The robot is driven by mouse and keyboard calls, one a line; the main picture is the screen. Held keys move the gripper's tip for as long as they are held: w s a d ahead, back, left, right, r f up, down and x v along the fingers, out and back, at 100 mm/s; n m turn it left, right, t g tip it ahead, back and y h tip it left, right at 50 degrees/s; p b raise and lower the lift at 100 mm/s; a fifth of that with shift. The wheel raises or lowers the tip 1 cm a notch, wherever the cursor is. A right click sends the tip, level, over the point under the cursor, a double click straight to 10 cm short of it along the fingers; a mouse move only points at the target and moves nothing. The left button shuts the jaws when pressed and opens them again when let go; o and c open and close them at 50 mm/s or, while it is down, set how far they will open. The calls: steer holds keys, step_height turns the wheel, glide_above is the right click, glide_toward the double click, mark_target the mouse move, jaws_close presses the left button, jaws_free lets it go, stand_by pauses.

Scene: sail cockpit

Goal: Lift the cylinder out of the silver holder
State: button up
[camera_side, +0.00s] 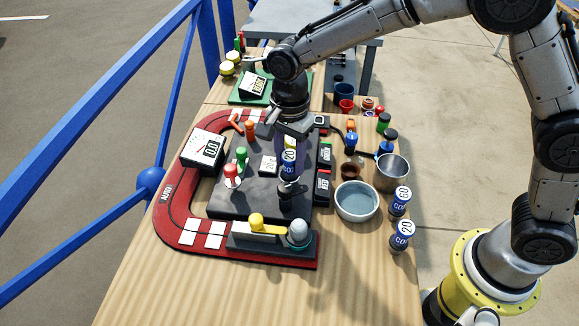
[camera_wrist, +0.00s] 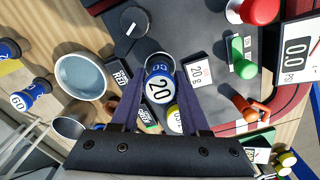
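A blue cylinder (camera_side: 289,168) with a white label reading 20 is upright or nearly so between the fingers of my gripper (camera_side: 290,148), over the dark panel. In the wrist view the cylinder (camera_wrist: 159,86) sits between both fingertips of my gripper (camera_wrist: 160,78), which appear to press on its sides. I cannot tell whether its lower end touches anything. A silver metal cup (camera_side: 392,172) stands to the right of the panel and also shows in the wrist view (camera_wrist: 72,125).
Two more blue cylinders, labelled 60 (camera_side: 399,202) and 20 (camera_side: 401,236), stand at the right near a wide bowl (camera_side: 356,202). The dark panel (camera_side: 228,203) carries red (camera_side: 231,172) and green (camera_side: 242,157) pieces. A display (camera_side: 204,148) stands at left. Bare wood (camera_side: 170,290) lies in front.

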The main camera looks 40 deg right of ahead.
jaws_close()
steer(key=shift+r, duration=0.2)
